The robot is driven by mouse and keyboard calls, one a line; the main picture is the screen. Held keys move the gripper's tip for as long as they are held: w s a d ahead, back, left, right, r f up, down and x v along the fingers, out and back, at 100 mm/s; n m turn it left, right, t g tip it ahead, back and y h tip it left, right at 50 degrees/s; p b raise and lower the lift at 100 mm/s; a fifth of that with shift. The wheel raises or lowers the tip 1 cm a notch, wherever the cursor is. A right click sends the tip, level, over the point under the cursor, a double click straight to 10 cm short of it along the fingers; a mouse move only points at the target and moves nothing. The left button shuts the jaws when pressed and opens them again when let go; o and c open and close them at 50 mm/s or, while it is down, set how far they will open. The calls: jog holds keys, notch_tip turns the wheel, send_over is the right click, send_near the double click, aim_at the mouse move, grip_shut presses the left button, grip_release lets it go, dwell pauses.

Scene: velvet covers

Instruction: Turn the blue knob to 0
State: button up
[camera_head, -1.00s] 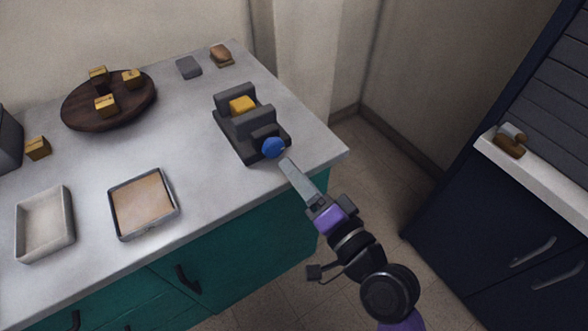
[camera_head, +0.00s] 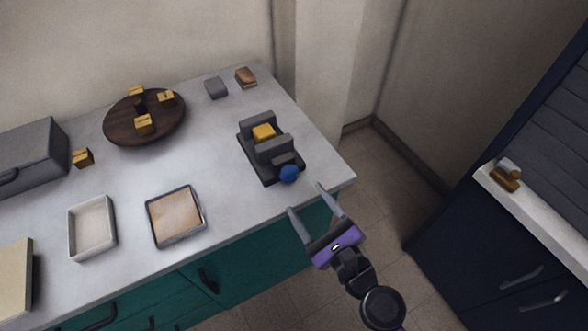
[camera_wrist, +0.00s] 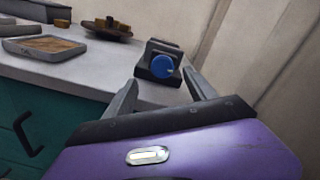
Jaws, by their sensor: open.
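The blue knob (camera_head: 289,173) is on the front end of a dark grey vise-like device (camera_head: 262,166), which stands near the right end of the counter. A yellow block (camera_head: 264,131) sits between the device's jaws. In the wrist view the round knob (camera_wrist: 162,66) faces me and shows a small light mark; no readable numbers show. My gripper (camera_head: 306,198) is open and empty, in front of the counter edge, below and right of the knob and apart from it. In the wrist view its fingers (camera_wrist: 163,88) frame the space just below the knob.
On the counter (camera_head: 230,205) are a wooden board (camera_head: 118,127) with several yellow blocks, a white tray (camera_head: 92,228), a brown-filled tray (camera_head: 175,216) and a grey box (camera_head: 30,158). Teal drawers (camera_head: 245,265) lie below. Dark cabinets (camera_head: 500,255) stand at right, with open floor between.

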aim_at(292, 178)
jog(key=shift+w+a+f+m, duration=0.1)
jog(key=shift+w+a+m, duration=0.6)
jog(key=shift+w, duration=0.4)
jog(key=shift+w+a+f+m, duration=0.1)
jog(key=shift+w+a+m, duration=0.6)
jog(key=shift+w, duration=0.45)
jog(key=shift+w+a+f+m, duration=0.1)
jog(key=shift+w+a+m, duration=0.6)
jog(key=shift+w, duration=0.4)
jog(key=shift+d, duration=0.1)
jog(key=shift+c, duration=0.5)
jog(key=c, duration=1.3)
